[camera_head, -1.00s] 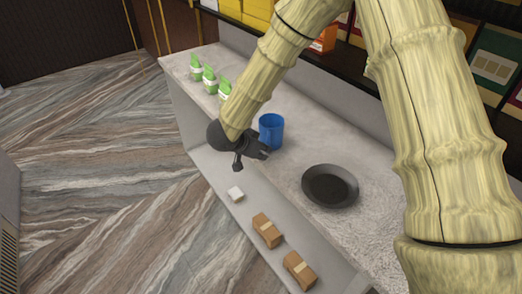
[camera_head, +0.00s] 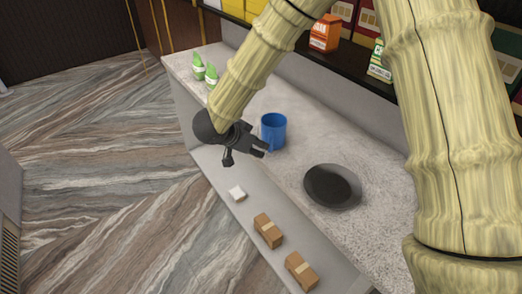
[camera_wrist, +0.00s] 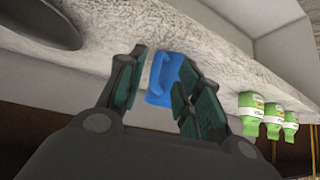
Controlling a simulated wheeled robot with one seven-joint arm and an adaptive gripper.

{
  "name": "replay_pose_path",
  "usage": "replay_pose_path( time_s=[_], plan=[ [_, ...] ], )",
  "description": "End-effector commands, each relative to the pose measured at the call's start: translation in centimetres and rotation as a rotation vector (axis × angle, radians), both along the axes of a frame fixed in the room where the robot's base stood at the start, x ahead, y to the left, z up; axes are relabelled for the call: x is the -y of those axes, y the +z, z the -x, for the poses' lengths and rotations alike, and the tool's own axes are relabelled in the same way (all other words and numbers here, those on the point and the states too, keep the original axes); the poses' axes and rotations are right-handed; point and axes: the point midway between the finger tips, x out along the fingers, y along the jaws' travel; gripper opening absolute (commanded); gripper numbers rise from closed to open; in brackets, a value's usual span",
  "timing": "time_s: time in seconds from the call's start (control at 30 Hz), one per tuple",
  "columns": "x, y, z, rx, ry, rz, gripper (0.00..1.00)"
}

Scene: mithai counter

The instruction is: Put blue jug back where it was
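The blue jug (camera_head: 274,131) stands upright on the pale speckled counter (camera_head: 290,104), behind the dark round pan. My gripper (camera_head: 262,149) is in front of the jug at the counter's front edge in the head view. In the wrist view the blue jug (camera_wrist: 164,78) shows between the two spread fingers of my gripper (camera_wrist: 160,88), with its handle towards me. The fingers are open. No finger visibly closes on the jug; I cannot tell whether one touches it.
A dark round pan (camera_head: 332,186) lies on the counter to the right of the jug. Green-and-white bottles (camera_head: 211,76) stand at the far left. A white block (camera_head: 237,193) and brown boxes (camera_head: 268,230) are on the lower ledge. Shelves with packages (camera_head: 324,33) rise behind.

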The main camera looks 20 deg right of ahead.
Motion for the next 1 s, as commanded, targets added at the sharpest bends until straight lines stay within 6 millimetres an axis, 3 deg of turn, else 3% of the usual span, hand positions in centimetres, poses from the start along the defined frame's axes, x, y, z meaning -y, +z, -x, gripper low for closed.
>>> replay_pose_path(
  time_s=[0.23, 0.5, 0.87, 1.0],
  plan=[
    [-2.3, 3.0, 1.6, 0.001, 0.001, 0.000, 0.35],
    [-3.4, 4.4, 2.3, -0.001, 0.001, 0.001, 0.35],
    [-3.4, 4.3, 2.4, -0.002, 0.002, 0.001, 0.35],
    [-2.3, 2.1, 2.4, -0.004, 0.033, 0.015, 0.35]
  ],
)
